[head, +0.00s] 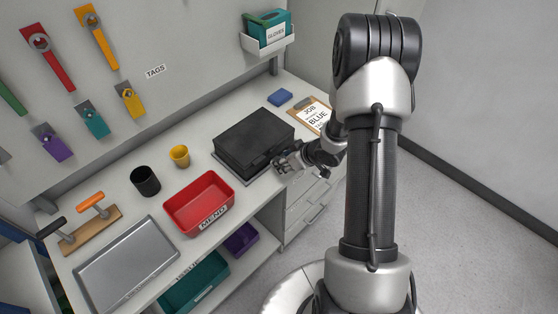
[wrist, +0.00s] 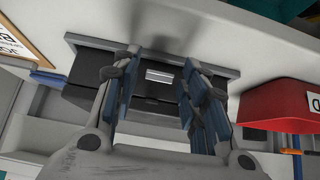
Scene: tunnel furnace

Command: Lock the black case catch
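The black case (head: 254,140) lies with its lid down on the bench, right of the red bin. My gripper (head: 284,163) is at its front right side, low near the bench edge. In the wrist view the case's dark front (wrist: 150,93) fills the space beyond my gripper (wrist: 160,63). A small bright metal catch (wrist: 160,76) shows on that front, between my two spread fingers. The fingers are open with nothing between them that I can see held. Whether they touch the case, and whether the catch is fastened, I cannot tell.
Drawers (head: 306,209) are below the bench edge. Open floor lies to the right.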

